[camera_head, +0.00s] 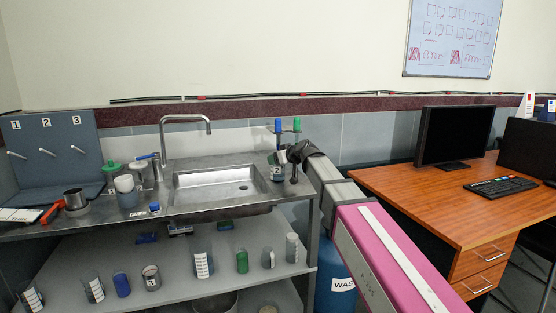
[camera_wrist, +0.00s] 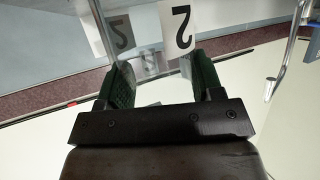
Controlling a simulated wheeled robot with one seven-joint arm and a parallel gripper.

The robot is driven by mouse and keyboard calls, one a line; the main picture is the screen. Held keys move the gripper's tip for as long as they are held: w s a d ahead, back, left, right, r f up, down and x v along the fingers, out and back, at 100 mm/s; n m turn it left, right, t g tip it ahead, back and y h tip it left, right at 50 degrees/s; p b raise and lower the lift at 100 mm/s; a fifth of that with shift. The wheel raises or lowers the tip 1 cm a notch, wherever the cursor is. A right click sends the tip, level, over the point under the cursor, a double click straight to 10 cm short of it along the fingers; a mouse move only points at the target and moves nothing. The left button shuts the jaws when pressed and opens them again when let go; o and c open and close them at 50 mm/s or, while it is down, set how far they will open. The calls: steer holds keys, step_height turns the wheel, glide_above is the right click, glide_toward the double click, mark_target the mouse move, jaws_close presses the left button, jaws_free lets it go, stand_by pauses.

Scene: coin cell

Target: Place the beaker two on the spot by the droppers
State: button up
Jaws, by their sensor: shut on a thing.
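My gripper (camera_head: 284,157) is at the right end of the sink counter, and its green-padded fingers (camera_wrist: 165,72) are shut on beaker two. Beaker two (camera_wrist: 180,30) is clear glass with a white label bearing a black 2; the wrist view is turned upside down. In the head view the beaker (camera_head: 277,173) appears upright just right of the sink basin. Whether its base touches the counter is not clear. The droppers, with a blue top (camera_head: 278,125) and a green top (camera_head: 297,124), stand just behind my gripper. The spot itself is hidden.
The sink (camera_head: 215,186) with its tall faucet (camera_head: 185,119) lies left of the beaker. Jars and a beaker (camera_head: 128,198) stand on the counter's left part. Several vessels stand on the lower shelf (camera_head: 180,260). A wooden desk (camera_head: 440,215) is at right.

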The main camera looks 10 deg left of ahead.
steer(key=o, duration=1)
steer(key=shift+f, duration=0.15)
steer(key=v, duration=1.2)
steer(key=shift+s, duration=0.1)
